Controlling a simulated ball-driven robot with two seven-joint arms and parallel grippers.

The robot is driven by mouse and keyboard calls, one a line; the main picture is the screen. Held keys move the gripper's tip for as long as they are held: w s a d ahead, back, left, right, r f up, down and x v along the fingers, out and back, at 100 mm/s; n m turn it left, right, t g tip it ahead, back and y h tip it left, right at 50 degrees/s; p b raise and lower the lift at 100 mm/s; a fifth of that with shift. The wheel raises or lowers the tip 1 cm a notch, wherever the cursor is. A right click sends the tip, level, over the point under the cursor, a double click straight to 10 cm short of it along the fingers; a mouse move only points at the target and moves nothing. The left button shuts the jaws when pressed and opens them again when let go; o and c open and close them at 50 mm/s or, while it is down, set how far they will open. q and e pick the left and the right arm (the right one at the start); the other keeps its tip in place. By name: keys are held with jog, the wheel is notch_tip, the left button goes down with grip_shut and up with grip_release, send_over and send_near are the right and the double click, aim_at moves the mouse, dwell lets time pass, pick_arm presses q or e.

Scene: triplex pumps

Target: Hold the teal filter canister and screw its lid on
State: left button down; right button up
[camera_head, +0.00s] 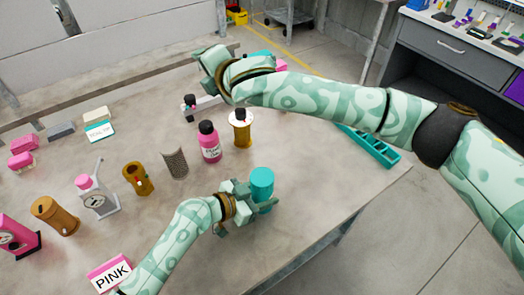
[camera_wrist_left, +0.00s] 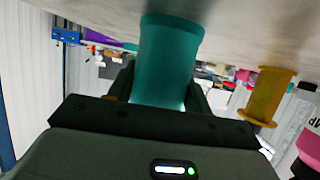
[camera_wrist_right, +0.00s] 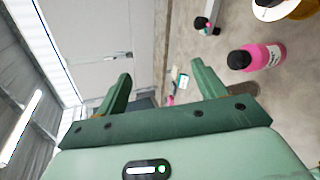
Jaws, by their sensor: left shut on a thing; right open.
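The teal filter canister (camera_head: 262,183) stands upright near the front edge of the table. My left gripper (camera_head: 262,205) is shut around its lower body. In the left wrist view the canister (camera_wrist_left: 168,62) appears upside down between the fingers. I cannot make out a separate lid on the canister. A teal piece (camera_head: 258,54) shows partly behind my right forearm at the back; I cannot tell whether it is the lid. My right gripper (camera_head: 207,68) is at the back of the table, far from the canister. In the right wrist view its jaws (camera_wrist_right: 162,88) are open and empty.
A perforated grey sleeve (camera_head: 175,164) and a brass cylinder (camera_head: 138,178) stand to the left. A teal tray (camera_head: 371,148) lies at the right edge. The table between canister and tray is clear.

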notch_tip(320, 180, down, 4)
jog(key=d+m+g+h, duration=0.2)
jog(key=d+h, duration=0.1)
jog(key=n+g+h, duration=0.3)
jog(key=g+h, duration=0.2)
jog(key=g, duration=0.4)
send_over(262, 176)
jog(key=f, duration=0.7)
jog(key=shift+w+a, duration=0.2)
jog(key=shift+w, duration=0.1)
jog(key=shift+s+d, duration=0.2)
jog(key=shift+s, duration=0.15)
jog(key=shift+f, duration=3.95)
